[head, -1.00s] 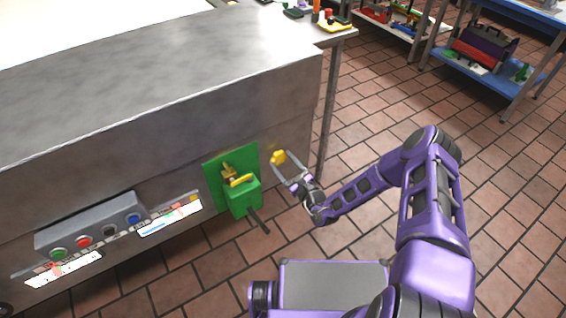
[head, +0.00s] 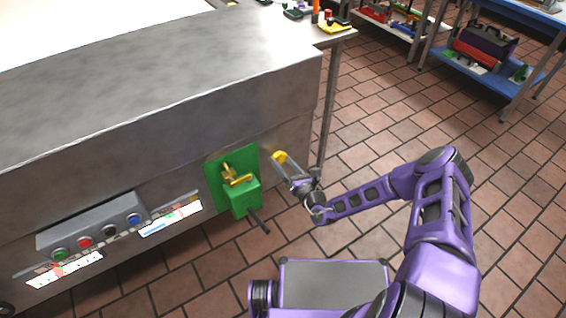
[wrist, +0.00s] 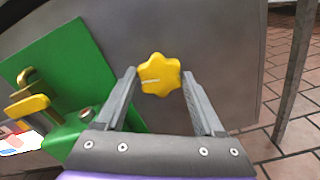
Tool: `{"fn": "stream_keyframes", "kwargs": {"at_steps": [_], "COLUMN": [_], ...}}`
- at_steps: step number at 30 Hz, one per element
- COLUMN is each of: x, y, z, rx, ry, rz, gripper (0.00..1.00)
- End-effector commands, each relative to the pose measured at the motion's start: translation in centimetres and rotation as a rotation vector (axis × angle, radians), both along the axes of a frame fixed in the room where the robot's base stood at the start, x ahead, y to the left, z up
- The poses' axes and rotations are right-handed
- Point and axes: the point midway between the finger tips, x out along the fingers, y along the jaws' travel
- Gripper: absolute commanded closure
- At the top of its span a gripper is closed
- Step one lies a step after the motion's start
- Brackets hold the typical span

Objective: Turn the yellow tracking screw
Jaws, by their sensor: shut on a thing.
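The yellow tracking screw (head: 279,157) is a lobed knob on the machine's steel side, right of the green plate. In the wrist view the screw (wrist: 160,74) faces me, with a pale line running from its centre toward its left side. My gripper (head: 285,164) is at the screw, with one finger on each side of it. In the wrist view the gripper (wrist: 159,84) is shut on the screw, though slim gaps seem to show beside the knob. The screw's shaft is hidden behind its head.
A green plate (head: 214,184) with a green block and yellow handle (head: 240,180) juts out just left of my gripper. A button box (head: 90,228) sits farther left. A table leg (head: 328,120) stands to the right. The tiled floor at right is open.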

Motion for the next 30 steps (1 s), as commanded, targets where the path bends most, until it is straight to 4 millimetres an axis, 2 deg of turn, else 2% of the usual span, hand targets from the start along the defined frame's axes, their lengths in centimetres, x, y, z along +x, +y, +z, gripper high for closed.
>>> {"fn": "stream_keyframes", "kwargs": {"at_steps": [30], "x": [0.00], "y": [-0.15], "z": [-0.29], "rx": [0.800], "ry": [0.541], "rz": [-0.002], "gripper": [0.85]}}
